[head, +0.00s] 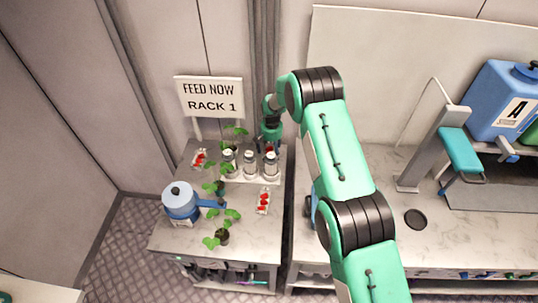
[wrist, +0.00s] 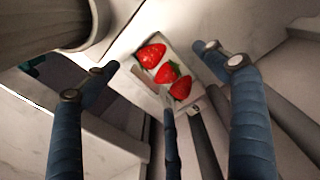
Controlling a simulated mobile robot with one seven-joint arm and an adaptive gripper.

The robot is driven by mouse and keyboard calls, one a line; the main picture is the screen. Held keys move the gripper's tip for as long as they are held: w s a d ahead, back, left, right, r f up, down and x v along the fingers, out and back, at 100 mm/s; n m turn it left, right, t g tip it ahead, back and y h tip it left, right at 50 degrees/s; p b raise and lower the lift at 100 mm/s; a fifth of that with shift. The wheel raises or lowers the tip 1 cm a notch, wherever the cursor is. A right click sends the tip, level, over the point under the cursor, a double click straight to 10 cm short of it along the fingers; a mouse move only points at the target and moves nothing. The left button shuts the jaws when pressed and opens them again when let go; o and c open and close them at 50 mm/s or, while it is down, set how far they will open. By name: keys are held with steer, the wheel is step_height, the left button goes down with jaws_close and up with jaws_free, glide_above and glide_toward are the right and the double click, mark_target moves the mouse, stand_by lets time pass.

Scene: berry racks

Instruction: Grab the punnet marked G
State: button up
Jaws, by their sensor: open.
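In the wrist view a small white punnet (wrist: 140,76) holds red strawberries (wrist: 166,72). A white tag (wrist: 197,107) at its near end carries a small dark mark, possibly a G, too small to read surely. My gripper (wrist: 156,58) is open, with a fingertip on either side of the punnet and no visible grip on it. In the head view my gripper (head: 270,141) points down at the back right of the bench, behind the bottles, largely covering a bit of red there. Two other punnets show, one at the back left (head: 199,158) and one at front right (head: 263,202); their marks are unreadable.
Several bottles with grey caps (head: 250,164) stand on a white rack close to my gripper. Seedlings (head: 222,237) and a blue watering can (head: 181,203) occupy the left of the bench. A sign reading FEED NOW RACK 1 (head: 210,97) stands behind.

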steer(key=shift+c, duration=0.3)
steer(key=c, duration=1.2)
steer(key=shift+r, duration=0.1)
steer(key=shift+c, duration=0.2)
step_height(320, 180, up, 10)
